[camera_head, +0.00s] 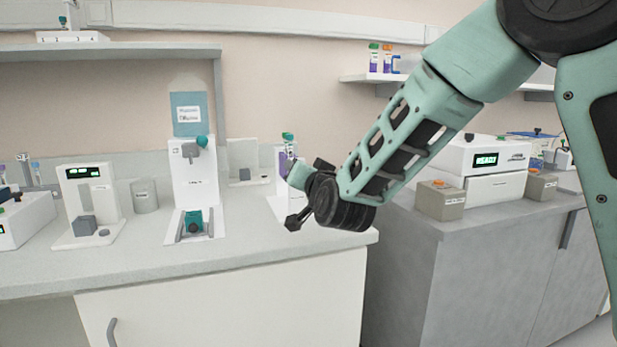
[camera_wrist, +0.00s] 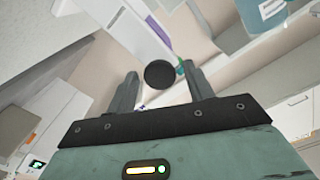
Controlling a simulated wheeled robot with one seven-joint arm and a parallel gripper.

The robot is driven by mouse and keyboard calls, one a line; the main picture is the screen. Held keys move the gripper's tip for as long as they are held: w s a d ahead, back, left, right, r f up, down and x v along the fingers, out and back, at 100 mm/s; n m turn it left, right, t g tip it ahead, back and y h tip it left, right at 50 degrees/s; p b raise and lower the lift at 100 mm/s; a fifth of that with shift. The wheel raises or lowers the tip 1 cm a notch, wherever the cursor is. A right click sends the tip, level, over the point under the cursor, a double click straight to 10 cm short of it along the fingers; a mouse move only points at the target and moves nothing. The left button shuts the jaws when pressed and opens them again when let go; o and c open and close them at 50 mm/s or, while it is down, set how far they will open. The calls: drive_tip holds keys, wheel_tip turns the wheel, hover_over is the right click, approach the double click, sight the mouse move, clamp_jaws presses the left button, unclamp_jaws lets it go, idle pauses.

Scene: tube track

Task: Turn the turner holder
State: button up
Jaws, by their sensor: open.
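A white upright stand (camera_head: 283,196) with a purple-marked, green-capped tube stands near the counter's right end, partly hidden behind my gripper. I take it to be the turner holder, but cannot be sure. My gripper (camera_head: 303,195) is at its right side, above the counter. In the wrist view my gripper (camera_wrist: 159,76) is open, with a finger on each side of a dark round disc (camera_wrist: 159,74). I cannot tell whether either finger touches the disc. A white panel with a purple stripe (camera_wrist: 155,32) shows beyond it, with a bit of teal by the right finger.
A tall white stand (camera_head: 194,178) with teal parts is left of my gripper. Further left are a grey cylinder (camera_head: 145,196) and a white device with a display (camera_head: 90,200). Small boxes (camera_head: 440,200) and a white instrument (camera_head: 484,158) occupy the right counter. The counter's front strip is clear.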

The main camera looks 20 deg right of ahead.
drive_tip(key=s+b, duration=0.6)
drive_tip(key=s, duration=1.1)
drive_tip(key=shift+s, duration=0.2)
drive_tip(key=s+a+f+n+g+y, duration=0.2)
drive_tip(key=s+a+f+n+g, duration=0.25)
drive_tip(key=f, duration=0.35)
drive_tip(key=s+a+f+n+g+y, duration=0.35)
drive_tip(key=s+a+f+g, duration=0.2)
drive_tip(key=f, duration=0.25)
drive_tip(key=s+d+f+n+g+h, duration=0.2)
drive_tip(key=s+f+n+g, duration=0.15)
drive_tip(key=s, duration=0.25)
drive_tip(key=s+d+f+n+g+h, duration=0.1)
drive_tip(key=s+f+n+g+h, duration=0.2)
drive_tip(key=s, duration=0.4)
wheel_tip(320, 180, up, 21)
drive_tip(key=m+g+p, duration=0.1)
drive_tip(key=p, duration=2)
drive_tip(key=shift+s+d, duration=0.2)
drive_tip(key=shift+d, duration=0.1)
